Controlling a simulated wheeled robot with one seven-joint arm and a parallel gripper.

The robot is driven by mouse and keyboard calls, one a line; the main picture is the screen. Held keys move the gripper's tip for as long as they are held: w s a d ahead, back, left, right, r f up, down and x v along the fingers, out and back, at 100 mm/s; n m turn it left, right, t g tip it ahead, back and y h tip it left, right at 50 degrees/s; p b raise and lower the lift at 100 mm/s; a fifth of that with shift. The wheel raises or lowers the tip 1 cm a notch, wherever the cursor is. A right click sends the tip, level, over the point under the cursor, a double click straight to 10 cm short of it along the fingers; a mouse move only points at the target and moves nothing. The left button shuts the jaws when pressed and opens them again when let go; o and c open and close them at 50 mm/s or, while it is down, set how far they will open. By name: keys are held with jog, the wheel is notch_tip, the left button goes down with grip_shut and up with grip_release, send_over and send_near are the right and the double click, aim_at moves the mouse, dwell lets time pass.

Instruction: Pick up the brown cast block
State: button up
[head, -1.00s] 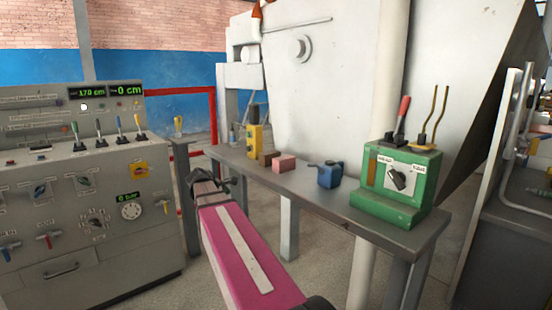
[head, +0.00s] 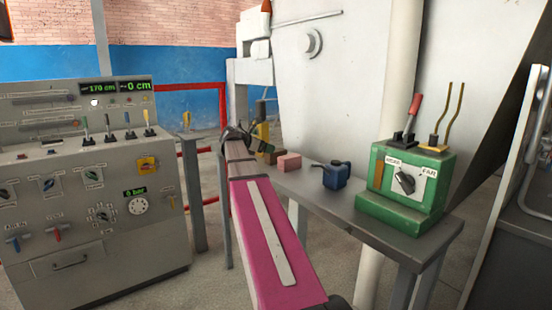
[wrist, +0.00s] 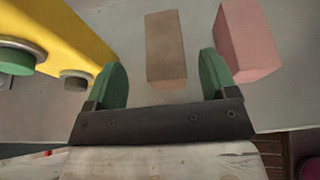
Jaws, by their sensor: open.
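The brown cast block (wrist: 165,50) lies on the grey table in the wrist view, ahead of my gripper and between the lines of its two fingers. In the head view the brown block (head: 270,158) shows only partly, behind my gripper and left of the pink block. My gripper (wrist: 160,82) is open and empty, with green fingers apart on either side of the block's near end. In the head view my gripper (head: 240,138) is at the table's far left end, partly hiding the yellow device. I cannot tell its height above the block.
A pink block (wrist: 248,40) lies close right of the brown block, near my right finger.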

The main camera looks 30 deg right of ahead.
aim_at(276, 157)
jog(key=shift+x, duration=2.8)
jog(key=shift+s+a+f, duration=0.1)
jog(key=shift+s+f, duration=0.05)
jog(key=shift+s, duration=0.05)
jog(key=c, duration=1.2)
